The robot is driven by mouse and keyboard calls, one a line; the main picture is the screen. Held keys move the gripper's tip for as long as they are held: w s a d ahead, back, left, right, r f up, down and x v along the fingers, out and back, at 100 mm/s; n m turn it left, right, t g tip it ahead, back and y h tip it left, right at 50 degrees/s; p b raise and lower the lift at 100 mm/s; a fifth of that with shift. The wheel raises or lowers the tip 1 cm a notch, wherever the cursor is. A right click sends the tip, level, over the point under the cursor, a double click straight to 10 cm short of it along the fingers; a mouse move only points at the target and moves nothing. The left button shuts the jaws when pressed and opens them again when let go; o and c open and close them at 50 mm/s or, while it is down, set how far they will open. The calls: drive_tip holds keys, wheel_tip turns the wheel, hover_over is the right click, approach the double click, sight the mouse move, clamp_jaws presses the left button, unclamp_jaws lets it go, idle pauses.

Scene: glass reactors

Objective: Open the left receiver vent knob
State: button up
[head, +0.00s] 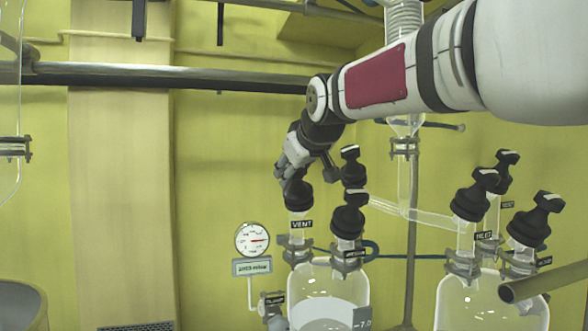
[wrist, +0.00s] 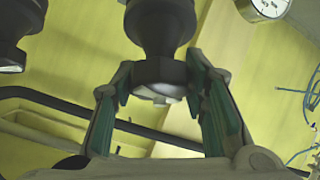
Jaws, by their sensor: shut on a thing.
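The left receiver (head: 302,272) is a clear glass vessel with a pale fill in its lower part. Its black vent knob (head: 298,196) stands upright on a glass neck above the label VENT (head: 302,224). My gripper (head: 289,172) comes down from the upper right and is shut on the top of this knob, which its fingers partly hide. In the wrist view, the dark knob (wrist: 160,30) sits between the two green-padded fingers of my gripper (wrist: 160,78). I cannot tell how far the knob is turned.
Another black knob (head: 347,217) stands close to the right, with one (head: 352,172) behind it. A round gauge (head: 252,239) is at the left. The right receiver (head: 480,300) carries several black knobs. A vertical glass tube (head: 405,180) stands between the receivers. Open space lies left of the gripper.

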drive_tip(key=o, duration=1.2)
drive_tip(key=v, duration=1.2)
